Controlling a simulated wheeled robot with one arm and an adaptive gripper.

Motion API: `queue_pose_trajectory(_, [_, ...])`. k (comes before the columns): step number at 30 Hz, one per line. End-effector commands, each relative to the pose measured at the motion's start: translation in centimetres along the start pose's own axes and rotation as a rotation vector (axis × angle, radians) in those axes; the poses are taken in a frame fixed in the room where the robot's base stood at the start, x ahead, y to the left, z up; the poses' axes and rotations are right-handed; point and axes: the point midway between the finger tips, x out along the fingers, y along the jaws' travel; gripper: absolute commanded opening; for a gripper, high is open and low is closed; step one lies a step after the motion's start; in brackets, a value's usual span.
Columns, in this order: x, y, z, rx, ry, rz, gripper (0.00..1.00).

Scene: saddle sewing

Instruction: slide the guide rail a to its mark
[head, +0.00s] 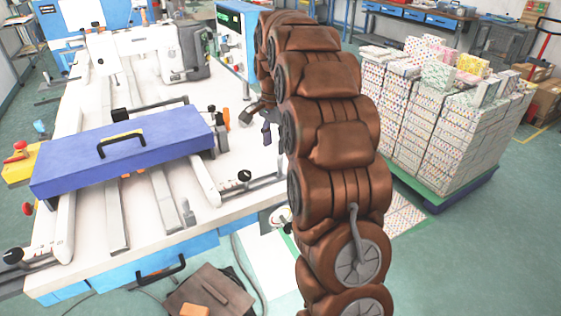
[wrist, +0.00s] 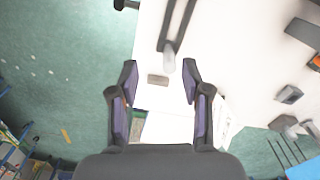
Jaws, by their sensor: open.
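My gripper (head: 267,128) is above the right edge of the white machine table (head: 235,150), partly hidden by my brown arm. In the wrist view my gripper (wrist: 160,80) is open, its two dark purple fingers apart and holding nothing. A dark rail with a rounded grey end (wrist: 169,57) lies on the white top just beyond the fingertips. A small grey-brown block (wrist: 158,79) shows between the fingertips, below them by an unclear distance. In the head view a rail with a black knob (head: 245,177) lies at the table's right. No label shows which is guide rail a; no mark is readable.
A blue cover with a handle (head: 125,150) spans the table's left half. White sewing-machine housings (head: 130,50) stand at the back. Stacked patterned boxes (head: 440,120) fill a pallet at right. Grey blocks (wrist: 288,94) lie right of the fingers.

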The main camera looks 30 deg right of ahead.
Motion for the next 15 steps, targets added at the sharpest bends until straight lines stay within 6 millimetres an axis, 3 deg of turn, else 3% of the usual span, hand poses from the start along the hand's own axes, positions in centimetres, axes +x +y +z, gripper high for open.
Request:
queue_pose_trajectory(6, [0.9, -1.1, -3.2, 0.115, 0.008, -0.008, 0.48])
queue_pose_trajectory(15, [2.6, -1.3, -3.6, 0.135, 0.008, -0.007, 0.48])
